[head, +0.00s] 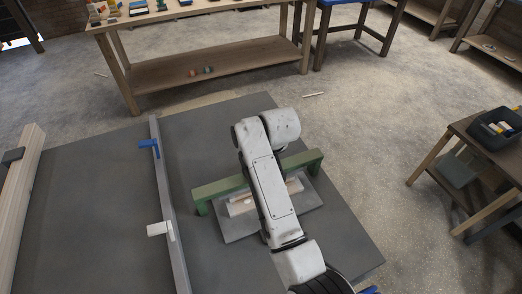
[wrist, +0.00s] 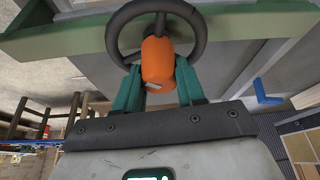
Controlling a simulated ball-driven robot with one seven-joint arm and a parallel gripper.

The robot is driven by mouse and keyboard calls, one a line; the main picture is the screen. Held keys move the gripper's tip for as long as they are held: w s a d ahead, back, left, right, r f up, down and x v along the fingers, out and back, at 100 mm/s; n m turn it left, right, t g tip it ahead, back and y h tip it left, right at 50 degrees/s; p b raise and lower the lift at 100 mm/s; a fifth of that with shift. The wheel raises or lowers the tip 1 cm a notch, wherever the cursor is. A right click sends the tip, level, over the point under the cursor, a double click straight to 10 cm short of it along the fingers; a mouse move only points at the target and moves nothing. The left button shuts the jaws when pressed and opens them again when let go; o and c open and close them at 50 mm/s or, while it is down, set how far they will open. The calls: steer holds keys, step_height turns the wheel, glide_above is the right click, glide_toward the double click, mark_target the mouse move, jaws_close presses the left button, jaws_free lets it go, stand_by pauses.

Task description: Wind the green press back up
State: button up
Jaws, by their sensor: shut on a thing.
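The green press (head: 212,187) stands on the grey bench, its beam crossing behind my arm in the head view. Below the beam, a pale block (head: 241,206) lies on a grey plate (head: 243,228). In the wrist view, the green beam (wrist: 60,42) runs across the top, with a dark handwheel (wrist: 198,30) against it. An orange handle (wrist: 158,62) sits on the wheel's rim. My gripper (wrist: 159,78) has its teal fingers shut on either side of that handle. My arm hides the wheel and gripper in the head view.
A grey rail (head: 167,200) with a blue lever (head: 147,143) and a white lever (head: 159,229) runs left of the press. Pale planks (head: 20,200) lie at the far left. A wooden table (head: 200,62) stands behind; a small table with a dark bin (head: 492,128) stands right.

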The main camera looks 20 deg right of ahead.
steer(key=n+y, duration=0.1)
steer(key=n, duration=0.2)
steer(key=shift+r+n, duration=0.1)
steer(key=shift+n, duration=0.2)
steer(key=n+y, duration=0.1)
steer(key=n, duration=0.1)
steer(key=shift+w+n+g, duration=0.1)
steer(key=shift+n+g, duration=0.3)
steer(key=n+g, duration=0.1)
steer(key=n, duration=0.2)
steer(key=n+y, duration=0.1)
steer(key=n, duration=0.2)
steer(key=shift+g+y, duration=0.3)
steer(key=shift+g, duration=0.1)
steer(key=o, duration=1)
steer(key=shift+o, duration=0.2)
